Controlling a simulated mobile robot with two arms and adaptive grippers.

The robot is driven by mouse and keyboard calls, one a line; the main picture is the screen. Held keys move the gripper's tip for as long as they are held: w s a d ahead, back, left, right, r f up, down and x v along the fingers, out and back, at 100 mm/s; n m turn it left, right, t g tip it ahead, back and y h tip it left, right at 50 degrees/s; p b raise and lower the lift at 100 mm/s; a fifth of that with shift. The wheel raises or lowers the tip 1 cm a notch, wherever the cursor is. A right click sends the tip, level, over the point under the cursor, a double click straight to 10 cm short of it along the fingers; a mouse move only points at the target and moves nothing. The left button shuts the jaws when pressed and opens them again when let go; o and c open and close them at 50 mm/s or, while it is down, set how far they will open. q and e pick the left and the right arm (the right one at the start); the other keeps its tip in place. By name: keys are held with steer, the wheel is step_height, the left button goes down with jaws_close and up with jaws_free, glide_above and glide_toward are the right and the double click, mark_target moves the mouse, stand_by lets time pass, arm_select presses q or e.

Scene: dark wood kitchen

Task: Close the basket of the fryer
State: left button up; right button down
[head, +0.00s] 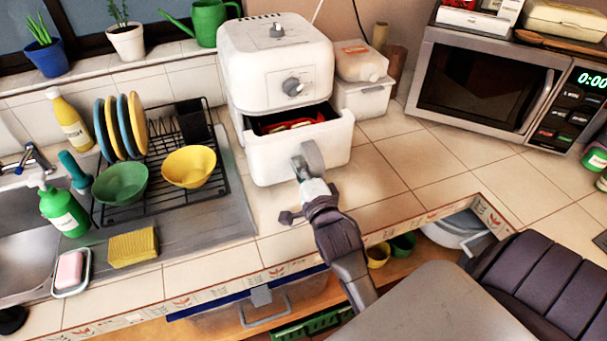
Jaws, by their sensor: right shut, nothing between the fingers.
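The white air fryer (262,75) stands on the tiled counter in the head view. Its basket (274,162) is pulled partly out towards me, with a dark inside and something red and yellow in it. My right gripper (302,160) is shut and empty at the front of the basket, by the grey handle (311,156). The gripper covers part of the handle, and I cannot tell whether they touch. My left gripper is not in view.
A dish rack (164,165) with plates and bowls stands left of the fryer. A white container (362,98) is close on its right, and a microwave (478,83) is further right. The tiles between basket and microwave are clear.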

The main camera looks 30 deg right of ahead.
steer(key=x, duration=1)
steer(key=shift+w+b, duration=0.15)
steer(key=shift+b, duration=0.2)
steer(key=shift+r, duration=0.2)
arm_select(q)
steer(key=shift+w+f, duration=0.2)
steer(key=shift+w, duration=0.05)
arm_select(e)
steer(key=shift+r, duration=0.15)
